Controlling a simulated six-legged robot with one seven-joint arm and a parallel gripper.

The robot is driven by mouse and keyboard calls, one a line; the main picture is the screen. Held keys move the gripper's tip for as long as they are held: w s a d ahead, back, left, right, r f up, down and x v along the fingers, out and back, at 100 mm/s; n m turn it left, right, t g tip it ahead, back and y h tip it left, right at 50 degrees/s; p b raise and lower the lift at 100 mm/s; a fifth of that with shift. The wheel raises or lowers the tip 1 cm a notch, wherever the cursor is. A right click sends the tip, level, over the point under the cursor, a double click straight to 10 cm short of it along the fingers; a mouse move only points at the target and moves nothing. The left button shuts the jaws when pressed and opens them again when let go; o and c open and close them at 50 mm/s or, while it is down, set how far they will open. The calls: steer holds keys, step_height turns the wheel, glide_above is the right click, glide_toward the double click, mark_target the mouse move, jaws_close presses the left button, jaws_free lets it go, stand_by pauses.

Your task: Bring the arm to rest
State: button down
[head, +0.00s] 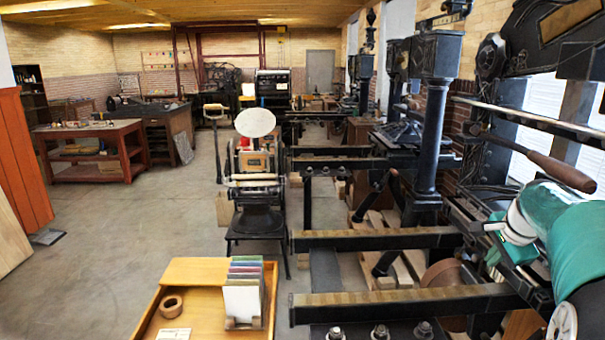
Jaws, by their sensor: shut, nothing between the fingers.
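My arm, green and white with dark parts, reaches in from the right edge of the head view. It is bent, and a white round cap shows at its lower end. I cannot tell from this view how far the gripper is from the press parts.
Dark press rails (400,303) cross the lower right. A wooden tray table (205,272) with upright coloured folders (243,290) and a tape roll (171,306) stands at the bottom middle. A small platen press (255,170) is behind it. The floor (110,260) at left is clear.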

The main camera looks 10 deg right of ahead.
steer(key=s+a+r+n, duration=0.15)
steer(key=a+n, duration=0.25)
steer(key=a, duration=0.6)
steer(key=s+a+r+n, duration=0.1)
steer(key=s+a+n, duration=0.25)
steer(key=a, duration=0.65)
steer(key=s+a+f+n, duration=0.3)
steer(key=s+a+n, duration=0.2)
steer(key=s+a, duration=0.2)
steer(key=s+a+f+n+y, duration=0.1)
steer(key=s+a+f+n, duration=0.2)
steer(key=s+a+n, duration=0.2)
steer(key=s+a, duration=0.3)
steer(key=shift+a+n, duration=0.35)
